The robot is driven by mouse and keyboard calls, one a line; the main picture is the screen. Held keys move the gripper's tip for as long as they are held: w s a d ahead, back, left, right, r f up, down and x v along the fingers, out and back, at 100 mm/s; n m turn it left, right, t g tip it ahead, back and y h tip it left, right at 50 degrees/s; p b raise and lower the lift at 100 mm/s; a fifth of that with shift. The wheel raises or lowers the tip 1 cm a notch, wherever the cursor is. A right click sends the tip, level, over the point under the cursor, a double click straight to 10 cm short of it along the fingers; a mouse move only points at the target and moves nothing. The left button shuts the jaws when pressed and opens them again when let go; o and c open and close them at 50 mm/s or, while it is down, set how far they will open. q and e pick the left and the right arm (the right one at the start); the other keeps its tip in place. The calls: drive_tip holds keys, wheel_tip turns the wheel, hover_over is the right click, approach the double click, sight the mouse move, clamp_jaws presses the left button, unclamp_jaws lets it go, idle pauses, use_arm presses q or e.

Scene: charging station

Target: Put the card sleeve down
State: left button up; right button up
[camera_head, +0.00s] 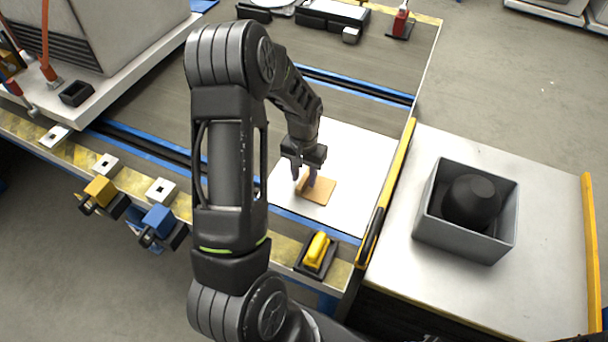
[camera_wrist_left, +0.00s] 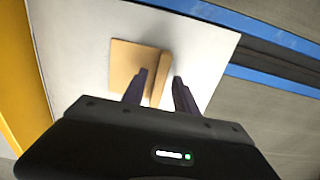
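The tan, square card sleeve (camera_head: 321,193) lies on the white mat (camera_head: 352,158) at the right part of the workbench. It also shows in the left wrist view (camera_wrist_left: 126,62), with a narrow raised tan strip along one edge. My left gripper (camera_head: 304,176) points down over the sleeve's left edge. In the left wrist view its two dark fingers (camera_wrist_left: 161,75) are apart, one on each side of the strip, with visible gaps. The fingers hide a little of the sleeve. My right gripper is not in view.
A grey box (camera_head: 433,223) holding a dark rounded object (camera_head: 471,202) stands on the white surface at the right. A yellow-handled block (camera_head: 317,251) sits at the bench's front edge. Yellow (camera_head: 99,190) and blue (camera_head: 158,220) connectors are at the front left.

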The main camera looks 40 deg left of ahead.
use_arm(q)
drive_tip(key=shift+r, duration=0.15)
drive_tip(key=shift+r, duration=0.15)
wheel_tip(320, 180, up, 12)
drive_tip(key=p, duration=0.1)
drive_tip(key=shift+p, duration=0.4)
drive_tip(key=shift+o, duration=0.6)
